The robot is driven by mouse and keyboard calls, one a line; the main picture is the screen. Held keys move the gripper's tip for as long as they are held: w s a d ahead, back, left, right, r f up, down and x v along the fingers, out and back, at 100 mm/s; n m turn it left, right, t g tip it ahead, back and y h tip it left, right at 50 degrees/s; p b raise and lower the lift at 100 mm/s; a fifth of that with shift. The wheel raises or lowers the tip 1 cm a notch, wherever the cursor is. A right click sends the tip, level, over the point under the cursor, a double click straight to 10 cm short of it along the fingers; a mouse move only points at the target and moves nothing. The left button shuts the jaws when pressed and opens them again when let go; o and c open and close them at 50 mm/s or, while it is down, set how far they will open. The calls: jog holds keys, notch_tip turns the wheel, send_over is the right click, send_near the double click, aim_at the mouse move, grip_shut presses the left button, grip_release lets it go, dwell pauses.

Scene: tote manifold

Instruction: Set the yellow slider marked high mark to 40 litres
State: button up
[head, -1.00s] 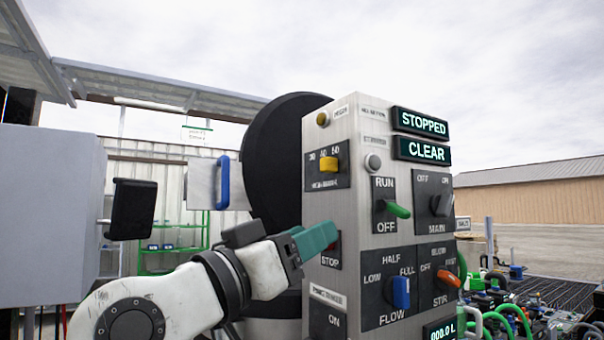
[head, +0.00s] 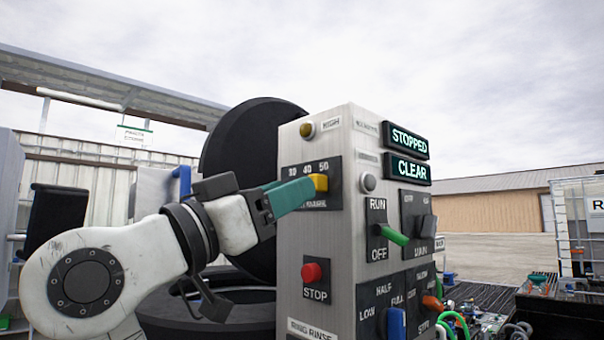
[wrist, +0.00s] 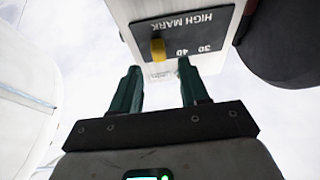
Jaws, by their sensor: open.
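The yellow slider (head: 319,183) sits in the black scale plate (head: 293,190) on the left face of the steel panel. The scale reads 30, 40, 50. In the wrist view the slider (wrist: 158,50) covers the place of the 50, beyond the 40, under the upside-down words HIGH MARK. My gripper (head: 309,188) is at the slider's height, its teal fingertips close to it. In the wrist view my open fingers (wrist: 160,66) stand either side of the slider, with gaps showing. In the head view one finger hides the other; I cannot tell whether either touches the slider.
A red STOP button (head: 312,272) is below the slider and an amber lamp (head: 307,130) above it. The right face holds a green RUN/OFF lever (head: 394,235) and a blue flow knob (head: 397,323). A large black round lid (head: 240,160) stands behind the panel.

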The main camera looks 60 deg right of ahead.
aim_at(318, 183)
jog(key=shift+p+x, duration=0.5)
jog(key=shift+x, duration=1.65)
grip_shut()
